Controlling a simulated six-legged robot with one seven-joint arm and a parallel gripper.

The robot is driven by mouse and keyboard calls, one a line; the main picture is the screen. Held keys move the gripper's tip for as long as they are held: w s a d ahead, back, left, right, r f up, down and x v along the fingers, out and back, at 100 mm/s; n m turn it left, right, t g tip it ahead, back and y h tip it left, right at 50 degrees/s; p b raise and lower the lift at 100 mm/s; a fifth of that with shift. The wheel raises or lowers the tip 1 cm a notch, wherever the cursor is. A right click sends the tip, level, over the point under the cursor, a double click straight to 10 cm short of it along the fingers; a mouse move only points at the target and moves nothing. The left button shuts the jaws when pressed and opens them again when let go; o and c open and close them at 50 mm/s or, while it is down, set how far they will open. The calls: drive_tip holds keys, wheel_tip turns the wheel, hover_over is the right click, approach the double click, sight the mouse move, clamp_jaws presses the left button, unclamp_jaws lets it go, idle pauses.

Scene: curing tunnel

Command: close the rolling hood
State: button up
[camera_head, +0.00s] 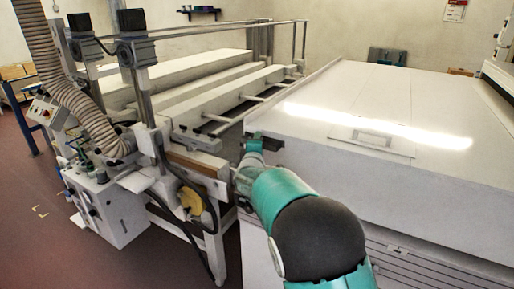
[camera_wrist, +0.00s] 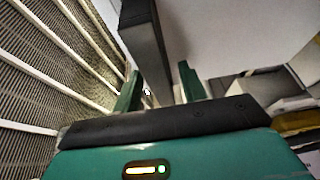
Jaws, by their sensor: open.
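The rolling hood (camera_head: 350,110) is the large white box-like cover filling the right of the head view. A flat handle-like plate (camera_head: 372,138) lies on its top. My gripper (camera_head: 265,140) is at the hood's near left corner, at the end of my teal arm. In the wrist view my gripper (camera_wrist: 160,88) has its two green fingers apart. A dark upright bar (camera_wrist: 147,45) stands ahead of the fingers, beside the pale hood surface (camera_wrist: 225,35). I cannot tell whether the bar lies between the fingers or touches them.
A bench with long white beams and rails (camera_head: 220,95) stands left of the hood. A control box (camera_head: 110,208) with a ribbed hose (camera_head: 60,75) is at the left. Slats (camera_wrist: 45,75) show in the wrist view.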

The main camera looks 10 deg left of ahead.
drive_tip(key=s+d, duration=0.1)
drive_tip(key=s, duration=1.2)
drive_tip(key=shift+s+d, duration=0.25)
drive_tip(key=shift+s, duration=0.15)
drive_tip(key=s+d+r+m+g+y, duration=0.1)
drive_tip(key=s+d+r+m+g, duration=0.2)
drive_tip(key=d, duration=0.5)
drive_tip(key=s+d+r+m+g+y, duration=0.1)
drive_tip(key=s+d+r+m+g, duration=0.15)
drive_tip(key=s+d+m, duration=0.45)
drive_tip(key=s+d+f+m+g+h, duration=0.2)
drive_tip(key=s+d+f+m+g, duration=0.1)
drive_tip(key=s+d, duration=0.6)
drive_tip(key=s+d+f+m+g+h, duration=0.1)
drive_tip(key=s+d+f+m+g, duration=0.2)
drive_tip(key=s, duration=1)
drive_tip(key=d+m+g, duration=0.1)
drive_tip(key=d+m, duration=0.2)
drive_tip(key=d, duration=0.2)
drive_tip(key=shift+s+d+f+h, duration=0.3)
drive_tip(key=shift+s+d+h, duration=0.1)
drive_tip(key=shift+c, duration=0.6)
